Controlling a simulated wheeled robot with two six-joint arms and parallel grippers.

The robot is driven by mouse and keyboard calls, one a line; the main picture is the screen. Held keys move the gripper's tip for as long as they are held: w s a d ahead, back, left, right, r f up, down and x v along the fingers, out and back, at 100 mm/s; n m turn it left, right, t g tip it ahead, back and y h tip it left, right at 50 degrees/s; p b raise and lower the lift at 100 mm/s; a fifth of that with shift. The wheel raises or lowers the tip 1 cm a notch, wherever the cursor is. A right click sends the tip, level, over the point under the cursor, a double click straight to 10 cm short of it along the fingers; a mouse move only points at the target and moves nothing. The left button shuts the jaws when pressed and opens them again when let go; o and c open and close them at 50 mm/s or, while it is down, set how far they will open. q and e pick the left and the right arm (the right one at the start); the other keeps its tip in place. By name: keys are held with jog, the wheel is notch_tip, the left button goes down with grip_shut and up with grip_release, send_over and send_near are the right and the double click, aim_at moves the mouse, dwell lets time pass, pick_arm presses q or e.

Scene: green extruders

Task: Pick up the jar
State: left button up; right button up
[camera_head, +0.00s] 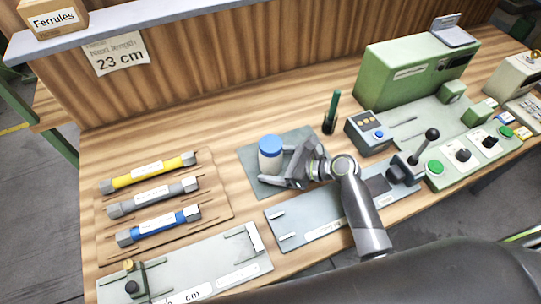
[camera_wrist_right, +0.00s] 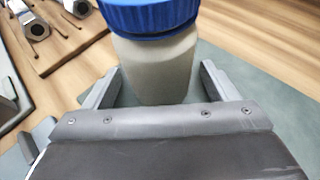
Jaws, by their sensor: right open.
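The jar (camera_head: 269,160) has a whitish body and a blue lid, and it stands upright on a grey-green mat (camera_head: 255,187) in the middle of the bench. My right gripper (camera_head: 279,167) is open at the jar, with its fingers pointing left in the head view. In the right wrist view the jar (camera_wrist_right: 158,65) stands ahead between the two spread fingers of my gripper (camera_wrist_right: 157,85), with a visible gap on each side. The left gripper is not in view.
A wooden rack (camera_head: 215,205) with yellow, grey and blue tubes lies left of the mat. A dark green pen-like item (camera_head: 332,110) stands upright behind my right gripper. A control box (camera_head: 370,130) and a green machine (camera_head: 400,80) stand to the right. Grey plates (camera_head: 300,228) lie in front.

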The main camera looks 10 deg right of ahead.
aim_at(261, 140)
jog(key=shift+c, duration=0.2)
jog(key=shift+r, duration=0.1)
jog(key=c, duration=1.4)
notch_tip(261, 140, up, 10)
jog(key=shift+p, duration=0.35)
jog(key=o, duration=0.8)
jog(key=c, duration=1)
jog(key=shift+o, duration=0.2)
jog(key=s+d+r, duration=0.8)
jog(key=d+r, duration=0.1)
